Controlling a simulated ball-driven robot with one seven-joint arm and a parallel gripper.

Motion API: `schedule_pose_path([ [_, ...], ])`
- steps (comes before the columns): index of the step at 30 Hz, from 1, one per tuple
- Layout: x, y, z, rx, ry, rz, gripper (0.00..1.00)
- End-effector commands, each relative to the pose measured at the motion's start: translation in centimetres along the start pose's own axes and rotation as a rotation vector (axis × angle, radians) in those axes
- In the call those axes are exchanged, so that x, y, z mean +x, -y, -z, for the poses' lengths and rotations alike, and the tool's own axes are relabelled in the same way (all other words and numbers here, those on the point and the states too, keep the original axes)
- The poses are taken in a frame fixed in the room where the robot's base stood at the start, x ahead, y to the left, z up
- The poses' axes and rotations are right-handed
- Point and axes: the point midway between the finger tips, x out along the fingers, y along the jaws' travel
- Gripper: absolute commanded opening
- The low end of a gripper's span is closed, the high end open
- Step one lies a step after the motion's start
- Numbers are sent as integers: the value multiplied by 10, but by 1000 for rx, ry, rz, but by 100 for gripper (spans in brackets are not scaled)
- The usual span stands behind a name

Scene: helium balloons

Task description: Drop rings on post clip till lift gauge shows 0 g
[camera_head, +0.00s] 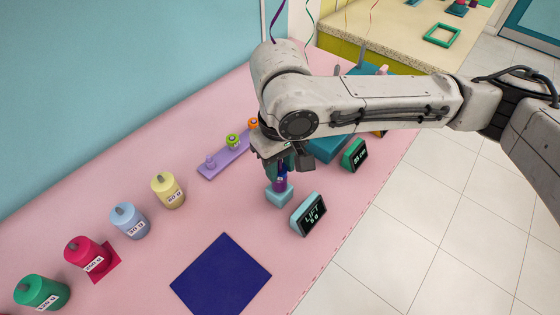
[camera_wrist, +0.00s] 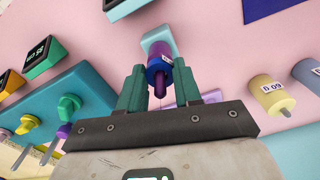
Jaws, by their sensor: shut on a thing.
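The post clip's light blue base block (camera_head: 279,195) stands on the pink table, with a purple band (camera_head: 279,185) on it. My gripper (camera_head: 281,170) points down right above it. In the wrist view the teal fingers flank a small blue ring-like piece (camera_wrist: 158,66) and are shut on it, over the post. The fingers hide whether it touches what is below. The lift gauge (camera_head: 308,214) beside the block shows a small figure in g, perhaps 6. Behind and left, a lavender rack (camera_head: 226,155) holds a green ring (camera_head: 232,141) and an orange ring (camera_head: 253,123); its nearest peg is bare.
Labelled canisters in yellow (camera_head: 168,190), pale blue (camera_head: 128,220), red (camera_head: 88,256) and green (camera_head: 42,292) line the table's left. A navy mat (camera_head: 221,275) lies in front. A green-framed gauge (camera_head: 354,155) and a teal tray (camera_head: 326,149) stand right of my gripper.

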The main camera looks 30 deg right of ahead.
Motion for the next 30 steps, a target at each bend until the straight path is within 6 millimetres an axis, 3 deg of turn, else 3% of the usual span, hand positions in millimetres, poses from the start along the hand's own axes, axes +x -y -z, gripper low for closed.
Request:
schedule_pose_path([
  [9, 6, 0, 0, 0, 0, -1, 2],
  [10, 6, 0, 0, 0, 0, -1, 35],
  [18, 6, 0, 0, 0, 0, -1, 61],
  [30, -4, 0, 1, 0, -2, -1, 63],
])
